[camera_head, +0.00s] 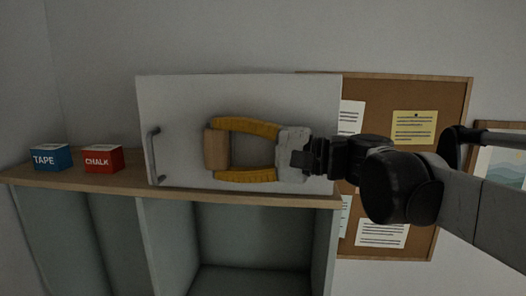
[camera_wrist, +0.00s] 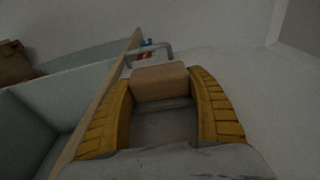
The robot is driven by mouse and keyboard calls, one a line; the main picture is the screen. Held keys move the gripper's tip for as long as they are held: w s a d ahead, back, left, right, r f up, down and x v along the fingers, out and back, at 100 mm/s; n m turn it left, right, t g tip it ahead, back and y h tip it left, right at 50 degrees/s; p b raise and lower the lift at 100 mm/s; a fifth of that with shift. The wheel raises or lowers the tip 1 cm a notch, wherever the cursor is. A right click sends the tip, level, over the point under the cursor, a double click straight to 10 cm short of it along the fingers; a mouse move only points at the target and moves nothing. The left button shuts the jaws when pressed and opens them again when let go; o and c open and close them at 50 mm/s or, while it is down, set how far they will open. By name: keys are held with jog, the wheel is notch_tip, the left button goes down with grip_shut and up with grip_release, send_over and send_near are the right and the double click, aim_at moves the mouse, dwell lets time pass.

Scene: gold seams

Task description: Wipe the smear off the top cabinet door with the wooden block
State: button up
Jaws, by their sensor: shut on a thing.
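The top cabinet door (camera_head: 180,105) is a pale panel with a metal bar handle (camera_head: 153,155) at its left side. My gripper (camera_head: 216,149) reaches in from the right, in front of the door. Its yellow fingers are closed on the two ends of the wooden block (camera_head: 209,156). The block also shows between the fingertips in the wrist view (camera_wrist: 160,82). I cannot tell whether the block touches the door. A darker grey area shows between the fingers; I cannot tell if it is smear or shadow. The gripper and block hide part of the door.
A wooden shelf top (camera_head: 125,182) runs below the door, with open compartments under it. A blue TAPE box (camera_head: 52,158) and a red CHALK box (camera_head: 103,159) stand on it at left. A cork board (camera_head: 440,92) with papers hangs behind my arm at right.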

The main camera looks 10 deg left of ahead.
jog(key=shift+w+d, duration=0.75)
jog(key=shift+d, duration=6.2)
jog(key=shift+s+a, duration=0.25)
jog(key=shift+a, duration=2.05)
jog(key=shift+s+a, duration=0.2)
jog(key=shift+a, duration=2.15)
jog(key=shift+s+a, duration=0.25)
jog(key=shift+a, duration=2.05)
jog(key=shift+s+d, duration=0.2)
jog(key=shift+s, duration=1.25)
jog(key=shift+s+d, duration=0.15)
jog(key=shift+s, duration=1.3)
jog(key=s, duration=0.3)
jog(key=shift+d+p, duration=0.2)
jog(key=shift+p, duration=0.2)
jog(key=shift+w+f, duration=0.1)
